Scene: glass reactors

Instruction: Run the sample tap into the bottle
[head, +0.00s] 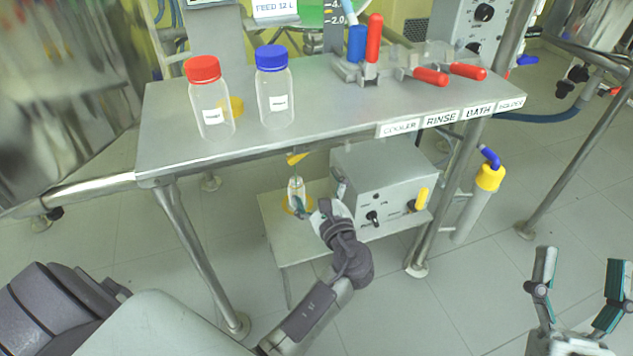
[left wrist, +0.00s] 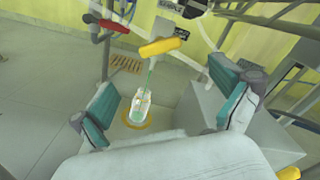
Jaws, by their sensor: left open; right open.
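The small clear bottle (head: 296,188) stands upright on a yellow ring on the low shelf under the bench. It also shows in the left wrist view (left wrist: 138,108), with greenish contents. The sample tap's yellow handle (head: 297,158) is above it, and also shows in the left wrist view (left wrist: 160,46). A thin green line (left wrist: 149,74) runs from below the tap down to the bottle mouth. My left gripper (head: 322,204) is open close to the bottle; its fingers (left wrist: 168,108) appear either side of it, apart from it. My right gripper (head: 578,292) is open and empty at lower right.
The bench top (head: 330,108) holds a red-capped bottle (head: 210,98), a blue-capped bottle (head: 274,88) and red-handled valves (head: 430,76). A grey control box (head: 385,185) sits right of the small bottle. Bench legs (head: 200,255) flank the shelf.

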